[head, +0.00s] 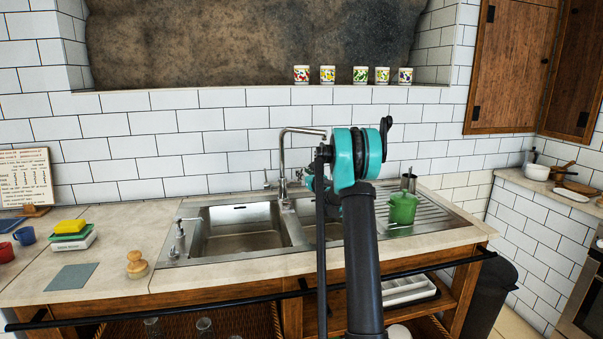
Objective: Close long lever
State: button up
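A tall metal tap (283,160) stands behind the sink, its spout running right toward my arm. A thin small handle (267,180) shows left of its base, and another small handle (298,175) sits close to its right side. I cannot tell which is the long lever or how far it is turned. My arm rises in front of the sink, and its teal joint covers the area just right of the tap. A smaller teal part of my arm shows behind it, near the tap. My gripper's fingers are hidden, so its hold and contact cannot be seen.
The metal sink (240,238) has a second basin partly behind my arm. A green pot (403,208) stands on the drainer at right. A short metal fitting (180,230) stands at the sink's left edge. A wooden object (137,264) and sponges (70,229) are on the left worktop.

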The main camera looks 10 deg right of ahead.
jog(key=shift+w+a, duration=0.25)
jog(key=shift+w, duration=0.95)
jog(key=shift+c, duration=0.5)
grip_shut()
